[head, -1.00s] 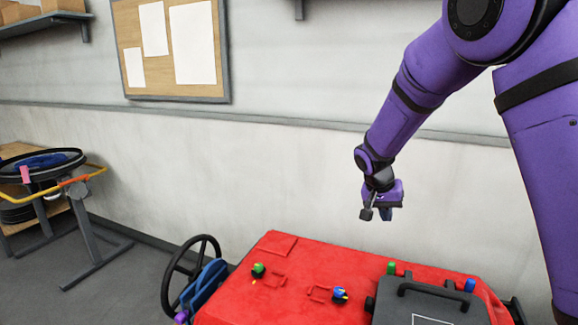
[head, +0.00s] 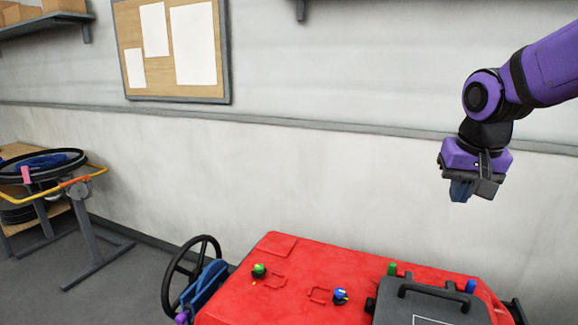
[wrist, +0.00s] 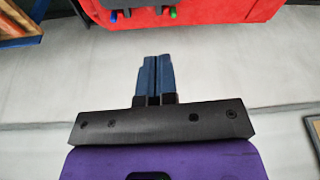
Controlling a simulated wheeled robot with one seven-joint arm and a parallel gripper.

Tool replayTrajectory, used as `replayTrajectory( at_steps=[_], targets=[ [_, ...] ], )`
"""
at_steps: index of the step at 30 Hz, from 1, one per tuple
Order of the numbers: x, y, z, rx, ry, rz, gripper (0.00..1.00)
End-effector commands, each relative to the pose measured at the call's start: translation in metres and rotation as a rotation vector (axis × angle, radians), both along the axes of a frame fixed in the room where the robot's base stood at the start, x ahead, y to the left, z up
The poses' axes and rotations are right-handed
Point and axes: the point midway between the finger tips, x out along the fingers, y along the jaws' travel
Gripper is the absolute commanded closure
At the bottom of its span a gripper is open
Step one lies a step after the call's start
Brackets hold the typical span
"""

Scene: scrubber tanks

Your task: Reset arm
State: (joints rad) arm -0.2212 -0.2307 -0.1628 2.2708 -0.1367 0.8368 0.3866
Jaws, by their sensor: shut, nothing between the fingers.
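My gripper (head: 461,190) is at the upper right of the head view, on the end of my purple arm. It hangs in the air in front of the wall, above and apart from the red scrubber machine (head: 290,275). In the wrist view its two blue fingers (wrist: 153,78) lie side by side, shut, with nothing between them. The red machine also shows at the top of the wrist view (wrist: 225,12).
A workstand (head: 88,240) stands left. A corkboard (head: 172,92) hangs on the wall. The air around my gripper is clear.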

Motion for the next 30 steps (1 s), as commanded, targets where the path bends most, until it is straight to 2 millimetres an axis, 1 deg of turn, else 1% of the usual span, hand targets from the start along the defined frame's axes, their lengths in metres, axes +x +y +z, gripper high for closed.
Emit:
replayTrajectory(
  at_steps=[1,9,18,21,24,30],
  targets=[
    [-0.012,-0.002,0.006,0.005,-0.014,0.011,1.0],
    [-0.071,-0.005,0.023,0.013,-0.075,0.097,1.0],
    [-0.134,-0.003,0.029,-0.01,-0.145,0.186,1.0],
    [-0.15,-0.001,0.028,-0.02,-0.164,0.211,1.0],
    [-0.161,0.0,0.026,-0.03,-0.177,0.228,1.0],
    [-0.17,0.001,0.024,-0.039,-0.186,0.244,1.0]
  ],
)
